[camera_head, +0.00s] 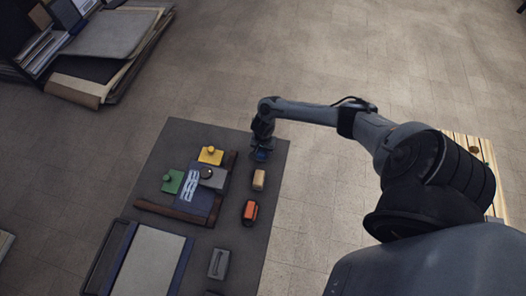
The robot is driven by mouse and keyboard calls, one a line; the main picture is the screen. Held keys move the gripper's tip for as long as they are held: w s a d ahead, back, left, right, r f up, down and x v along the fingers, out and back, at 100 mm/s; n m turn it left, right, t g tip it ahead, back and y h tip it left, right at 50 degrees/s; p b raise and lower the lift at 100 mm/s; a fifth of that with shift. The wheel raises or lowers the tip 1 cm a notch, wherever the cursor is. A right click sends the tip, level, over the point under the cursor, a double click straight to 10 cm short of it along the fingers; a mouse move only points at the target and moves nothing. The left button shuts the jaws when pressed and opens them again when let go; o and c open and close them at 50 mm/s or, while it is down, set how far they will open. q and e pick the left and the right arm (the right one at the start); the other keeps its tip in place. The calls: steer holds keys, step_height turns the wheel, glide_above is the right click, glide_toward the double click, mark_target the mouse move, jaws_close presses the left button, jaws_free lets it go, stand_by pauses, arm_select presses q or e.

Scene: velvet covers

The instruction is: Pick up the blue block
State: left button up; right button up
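The small blue block (261,156) is at the far right corner of the dark table mat, in line with the other small blocks. My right gripper (262,149) points down directly over it and hides much of it. The fingers are dark and too small to tell whether they are open or closed around the block. I cannot tell whether the block touches the table. My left gripper is not in view.
Below the blue block are a tan block (259,180) and an orange-red block (250,212). A yellow piece (210,155), a green piece (172,181) and a grey piece with a dark knob (213,177) stand left. A grey object (218,263) and a framed pale panel (148,264) lie nearer.

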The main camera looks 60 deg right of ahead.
steer(key=c, duration=0.5)
steer(key=shift+r, duration=0.1)
steer(key=shift+r, duration=0.5)
steer(key=r+p, duration=0.1)
steer(key=r, duration=0.2)
steer(key=shift+s+d+r+p, duration=0.15)
steer(key=shift+s+r+p, duration=0.15)
steer(key=shift+s+p, duration=0.1)
steer(key=shift+s+d+r+p, duration=0.5)
steer(key=shift+s+r, duration=0.55)
steer(key=shift+s, duration=0.65)
steer(key=shift+s+d+r+p, duration=0.3)
steer(key=shift+s+d+r, duration=0.55)
steer(key=shift+s, duration=0.85)
steer(key=shift+s+d+r+p, duration=0.45)
steer(key=shift+s+r, duration=0.75)
steer(key=shift+s, duration=0.5)
steer(key=o, duration=0.5)
steer(key=shift+w, duration=0.1)
steer(key=c, duration=0.3)
